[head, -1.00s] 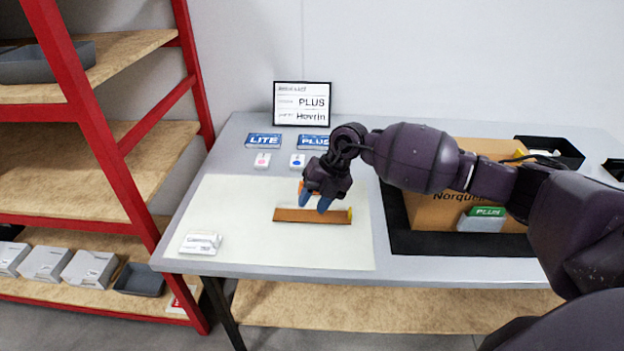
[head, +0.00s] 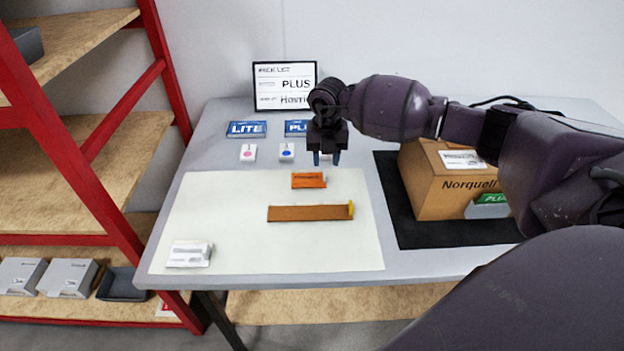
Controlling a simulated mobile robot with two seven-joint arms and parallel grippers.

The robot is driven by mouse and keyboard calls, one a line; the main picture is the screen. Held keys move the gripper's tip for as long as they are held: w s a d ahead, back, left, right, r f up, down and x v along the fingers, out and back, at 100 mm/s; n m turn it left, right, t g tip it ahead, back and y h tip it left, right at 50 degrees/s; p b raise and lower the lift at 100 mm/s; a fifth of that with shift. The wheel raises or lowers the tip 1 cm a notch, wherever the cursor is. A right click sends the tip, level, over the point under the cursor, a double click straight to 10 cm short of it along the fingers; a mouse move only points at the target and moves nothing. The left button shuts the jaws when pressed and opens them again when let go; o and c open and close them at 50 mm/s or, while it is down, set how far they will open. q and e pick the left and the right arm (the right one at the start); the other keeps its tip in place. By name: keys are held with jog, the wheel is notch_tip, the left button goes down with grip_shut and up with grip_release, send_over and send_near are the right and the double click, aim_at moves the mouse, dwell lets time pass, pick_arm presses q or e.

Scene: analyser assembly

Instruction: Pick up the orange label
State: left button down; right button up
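The orange label (head: 309,180) lies flat on the pale mat (head: 220,215), just behind a long brown strip with a yellow end (head: 309,213). Small dark print shows on the label. My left gripper is not in view.
A white box (head: 190,254) lies at the mat's front left. Blue LITE (head: 246,129) and PLUS cards, small white items and a framed pick list (head: 284,86) stand behind. A Norquell carton (head: 433,195) sits right on a black mat. A red-framed shelf (head: 112,165) is left.

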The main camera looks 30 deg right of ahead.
aim_at(324, 170)
jog(key=f, duration=0.3)
jog(key=f+b, duration=0.1)
jog(key=f, duration=0.1)
jog(key=shift+w, duration=0.3)
grip_shut()
